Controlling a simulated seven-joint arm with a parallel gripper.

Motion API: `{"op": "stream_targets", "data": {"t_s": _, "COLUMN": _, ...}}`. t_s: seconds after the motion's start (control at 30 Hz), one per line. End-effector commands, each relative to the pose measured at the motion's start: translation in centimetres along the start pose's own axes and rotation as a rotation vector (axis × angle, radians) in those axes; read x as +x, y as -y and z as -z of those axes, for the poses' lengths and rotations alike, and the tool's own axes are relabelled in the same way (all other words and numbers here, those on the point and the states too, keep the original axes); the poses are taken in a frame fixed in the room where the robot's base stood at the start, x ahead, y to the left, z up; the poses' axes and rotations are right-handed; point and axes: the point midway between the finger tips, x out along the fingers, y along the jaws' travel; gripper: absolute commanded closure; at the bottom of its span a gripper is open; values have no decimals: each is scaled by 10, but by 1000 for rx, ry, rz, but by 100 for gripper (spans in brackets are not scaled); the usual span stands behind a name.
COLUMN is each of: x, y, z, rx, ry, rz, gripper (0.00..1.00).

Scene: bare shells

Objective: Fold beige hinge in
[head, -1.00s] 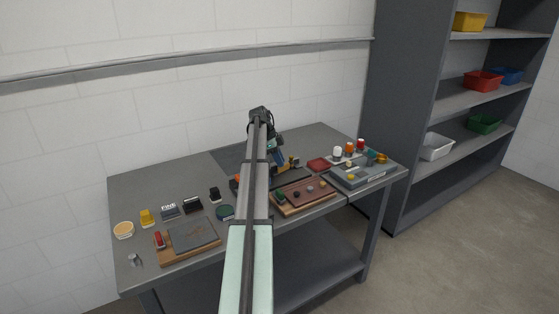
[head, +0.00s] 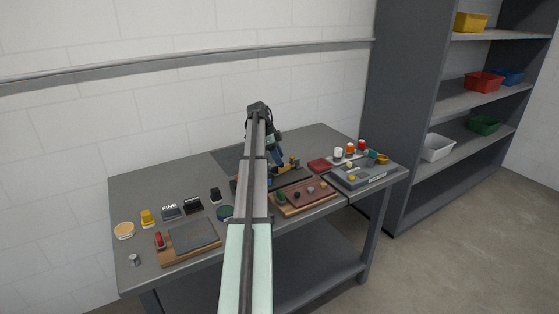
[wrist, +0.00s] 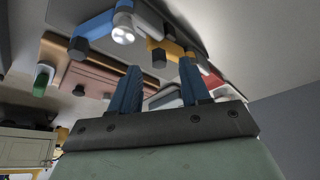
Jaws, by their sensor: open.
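A dark grey board (head: 300,176) lies near the middle of the table, partly behind my arm. In the wrist view the board (wrist: 185,14) carries a blue folding piece (wrist: 95,28), a pale piece (wrist: 148,20) by a bright round knob, and a yellow-orange piece (wrist: 171,47) with a dark knob. The pale piece may be the beige hinge; I cannot tell for sure. My gripper (wrist: 159,64) is open, its two dark blue fingers apart with nothing held between them. In the head view my gripper (head: 276,156) is over the board, partly hidden by my arm.
A red-brown board with knobs (head: 304,197) lies in front of the dark board. A grey box (head: 360,177) and several coloured pieces stand to the right. A wooden board with a grey plate (head: 194,236) lies at front left. The back left of the table is clear.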

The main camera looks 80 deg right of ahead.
Motion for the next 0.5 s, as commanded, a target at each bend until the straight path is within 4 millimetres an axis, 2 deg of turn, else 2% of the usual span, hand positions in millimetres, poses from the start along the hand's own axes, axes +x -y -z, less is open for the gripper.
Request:
{"op": "stream_targets", "data": {"t_s": 0.3, "x": -64, "y": 1, "z": 0, "rx": 0, "ry": 0, "rz": 2, "gripper": 54}}
{"op": "stream_targets", "data": {"t_s": 0.5, "x": -95, "y": 1, "z": -1, "rx": 0, "ry": 0, "rz": 1, "gripper": 54}}
